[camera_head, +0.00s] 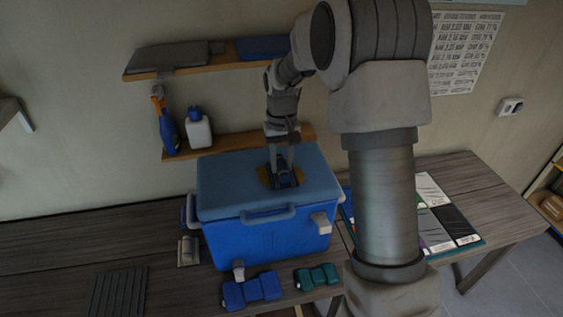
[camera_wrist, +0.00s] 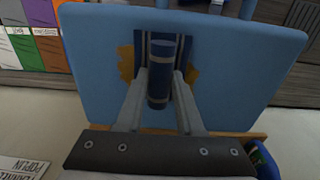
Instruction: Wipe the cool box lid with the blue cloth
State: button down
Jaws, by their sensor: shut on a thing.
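The cool box (camera_head: 268,243) is blue and stands on the bench with its lighter blue lid (camera_head: 228,183) closed. My gripper (camera_head: 282,167) points down over the lid's middle. In the wrist view my gripper (camera_wrist: 161,88) is shut on the rolled, banded upper part of the blue cloth (camera_wrist: 162,50). The cloth's striped flat part lies against the lid (camera_wrist: 100,60), as far as I can tell. An orange-yellow stain (camera_wrist: 126,62) shows on both sides of the cloth; its middle is hidden.
A shelf (camera_head: 190,150) behind the box holds a spray bottle (camera_head: 168,128) and a white bottle (camera_head: 198,130). A higher shelf (camera_head: 180,68) hangs above. Blue (camera_head: 252,290) and green (camera_head: 316,277) objects lie in front. The bench's left part is mostly clear.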

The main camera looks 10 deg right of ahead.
jog(key=shift+f+b, duration=0.35)
jog(key=shift+f, duration=0.3)
dwell(0.8)
jog(key=shift+d, duration=2.3)
jog(key=shift+a, duration=0.15)
jog(key=shift+a, duration=2.2)
jog(key=shift+a, duration=0.1)
jog(key=shift+a, duration=2.15)
